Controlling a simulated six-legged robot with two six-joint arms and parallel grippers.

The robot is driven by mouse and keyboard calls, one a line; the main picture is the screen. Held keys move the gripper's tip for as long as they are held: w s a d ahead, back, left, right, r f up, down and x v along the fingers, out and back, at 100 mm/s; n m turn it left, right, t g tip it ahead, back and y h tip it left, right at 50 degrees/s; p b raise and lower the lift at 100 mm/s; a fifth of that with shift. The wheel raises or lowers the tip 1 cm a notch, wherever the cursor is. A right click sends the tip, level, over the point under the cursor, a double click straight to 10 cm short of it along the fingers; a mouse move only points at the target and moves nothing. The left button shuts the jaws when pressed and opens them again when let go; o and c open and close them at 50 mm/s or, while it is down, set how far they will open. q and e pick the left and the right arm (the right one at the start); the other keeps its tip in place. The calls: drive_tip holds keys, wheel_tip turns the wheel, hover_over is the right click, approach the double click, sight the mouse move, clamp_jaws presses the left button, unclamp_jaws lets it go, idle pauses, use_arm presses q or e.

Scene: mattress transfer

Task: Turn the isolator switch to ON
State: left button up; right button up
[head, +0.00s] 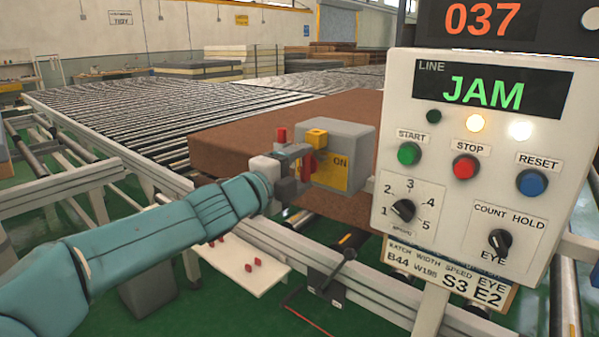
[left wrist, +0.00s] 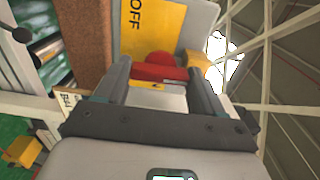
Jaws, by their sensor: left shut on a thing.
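The isolator is a grey box (head: 352,140) with a yellow plate marked ON in the head view. A yellow block (head: 317,136) sits on its top left edge. Its red handle (head: 308,166) shows at the left face. My left gripper (head: 290,165) is at that face, shut on the red handle. In the left wrist view the red handle (left wrist: 158,70) lies between the two fingers, in front of a yellow plate (left wrist: 150,25) marked OFF. The fingers partly hide the handle in the head view. My right gripper is not in view.
A control panel (head: 470,160) stands close on the right, its display reading JAM. A brown mattress (head: 230,145) lies on the roller conveyor (head: 130,110) behind the isolator. A white shelf with red pieces (head: 240,268) is below. A conveyor rail (head: 370,285) runs under the isolator.

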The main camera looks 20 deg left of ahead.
use_arm(q)
drive_tip(key=shift+f, duration=0.1)
idle(0.4)
drive_tip(key=o, duration=1)
drive_tip(key=shift+o, duration=0.2)
drive_tip(key=v, duration=1.6)
drive_tip(key=shift+s+p, duration=0.2)
drive_tip(key=shift+p, duration=0.25)
